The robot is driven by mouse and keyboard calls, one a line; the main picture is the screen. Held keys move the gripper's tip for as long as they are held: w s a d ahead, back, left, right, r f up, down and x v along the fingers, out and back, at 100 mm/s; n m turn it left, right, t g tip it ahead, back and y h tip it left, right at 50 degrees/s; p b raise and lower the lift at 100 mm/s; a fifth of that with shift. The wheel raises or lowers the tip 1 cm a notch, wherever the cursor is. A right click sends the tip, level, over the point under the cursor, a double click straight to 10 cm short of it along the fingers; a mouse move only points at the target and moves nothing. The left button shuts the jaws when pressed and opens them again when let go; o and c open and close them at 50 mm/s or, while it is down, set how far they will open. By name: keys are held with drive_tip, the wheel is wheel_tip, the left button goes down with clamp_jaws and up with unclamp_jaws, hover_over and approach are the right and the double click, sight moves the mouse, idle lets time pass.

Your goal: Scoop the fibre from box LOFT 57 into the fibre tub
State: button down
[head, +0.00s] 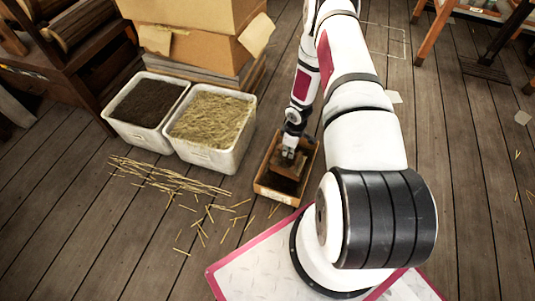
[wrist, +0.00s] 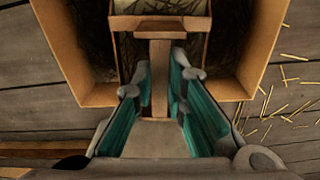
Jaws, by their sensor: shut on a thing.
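A small open wooden box (head: 277,192) stands on the floor below my gripper, with a pale label on its front; I cannot read it. Dark matter lies inside. My gripper (head: 291,152) reaches down into the box. In the wrist view my gripper (wrist: 160,105) is shut on the wooden handle of a scoop (wrist: 160,26). The scoop's pan is at the top of that view, inside the box walls (wrist: 262,45), with dark strands in and around it. A white tub (head: 205,158) filled with pale straw-like fibre stands left of the box.
Another white tub (head: 140,138) holds dark brown matter, beside the pale one. Cardboard boxes (head: 205,30) are stacked behind the tubs. Loose straws (head: 165,176) lie on the plank floor in front. A wooden machine (head: 75,45) stands at the upper left. Floor at the right is mostly clear.

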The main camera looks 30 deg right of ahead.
drive_tip(key=shift+w+a+r, duration=0.15)
drive_tip(key=shift+a+r, duration=0.1)
drive_tip(key=shift+r, duration=0.55)
wheel_tip(320, 180, up, 9)
drive_tip(key=p, duration=0.5)
drive_tip(key=shift+w+a+g, duration=0.15)
drive_tip(key=shift+w+g, duration=0.05)
drive_tip(key=shift+g, duration=0.1)
drive_tip(key=shift+w+r, duration=0.1)
